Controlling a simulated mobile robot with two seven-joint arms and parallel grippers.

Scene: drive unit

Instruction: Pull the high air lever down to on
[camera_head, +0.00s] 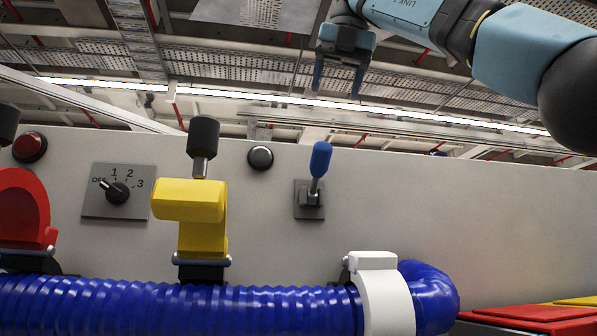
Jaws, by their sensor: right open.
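A lever with a blue grip (320,158) stands up from a grey plate (308,205) on the light panel. A yellow lever-like part (190,202) with a black cylindrical knob (203,137) above it stands further left. No readable label shows which one is the high air lever. My right gripper (337,92) reaches in from the upper right. Its two fingers point down, apart and empty, above the blue grip in the picture and clear of it. My left gripper is not in view.
A rotary switch (118,193), a black button (261,158) and a red button (30,147) sit on the panel (440,220). A red part (22,210) stands at the left. A ribbed blue hose (180,308) with a white clamp (385,300) runs along the front.

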